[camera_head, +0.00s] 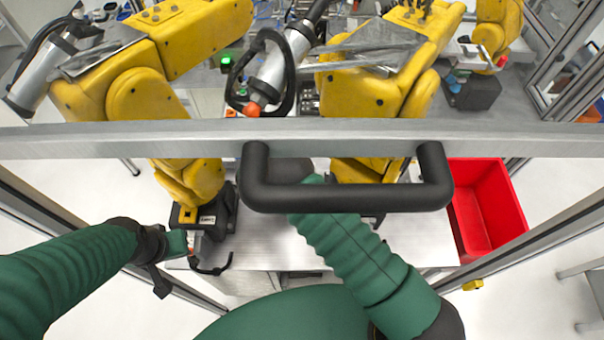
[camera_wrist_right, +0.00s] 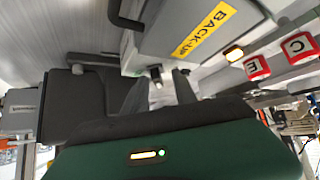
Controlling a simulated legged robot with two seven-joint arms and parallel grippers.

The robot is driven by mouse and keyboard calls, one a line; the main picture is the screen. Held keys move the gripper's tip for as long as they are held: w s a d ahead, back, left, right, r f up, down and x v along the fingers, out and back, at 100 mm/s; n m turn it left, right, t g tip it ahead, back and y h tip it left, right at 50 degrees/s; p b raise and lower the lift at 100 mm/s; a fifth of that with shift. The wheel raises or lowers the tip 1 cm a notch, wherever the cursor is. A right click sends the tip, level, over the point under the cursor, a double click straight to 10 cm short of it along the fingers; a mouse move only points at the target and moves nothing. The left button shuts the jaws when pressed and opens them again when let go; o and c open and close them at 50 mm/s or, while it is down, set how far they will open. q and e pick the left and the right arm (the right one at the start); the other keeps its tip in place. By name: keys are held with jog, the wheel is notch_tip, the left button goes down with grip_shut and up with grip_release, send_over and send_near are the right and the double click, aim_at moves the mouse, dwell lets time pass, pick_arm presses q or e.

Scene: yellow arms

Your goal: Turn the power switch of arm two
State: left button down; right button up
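Two large yellow robot arms stand behind the frame in the head view, one at left (camera_head: 140,95) and one at right (camera_head: 375,95). No mark that I can read tells which is arm two. My right arm reaches up behind the black handle (camera_head: 345,195), which partly hides its gripper. In the right wrist view my right gripper (camera_wrist_right: 160,98) points at a small dark part with a pale end (camera_wrist_right: 155,73), beside a grey box with a yellow BACK-UP label (camera_wrist_right: 206,30). I cannot tell whether that part is the power switch. My left gripper (camera_head: 168,246) is beside the left arm's base.
A grey metal bar (camera_head: 120,140) with the black handle crosses in front of me. A red bin (camera_head: 490,205) stands at right.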

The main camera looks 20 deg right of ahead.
jog(key=shift+w+d+f, duration=0.15)
jog(key=shift+w, duration=0.05)
jog(key=shift+s+r, duration=0.2)
jog(key=shift+s, duration=0.1)
jog(key=shift+c, duration=1.4)
jog(key=shift+s, duration=0.1)
jog(key=shift+c, duration=1.2)
grip_shut()
pick_arm(q)
jog(key=shift+s, duration=0.15)
jog(key=shift+d, duration=0.1)
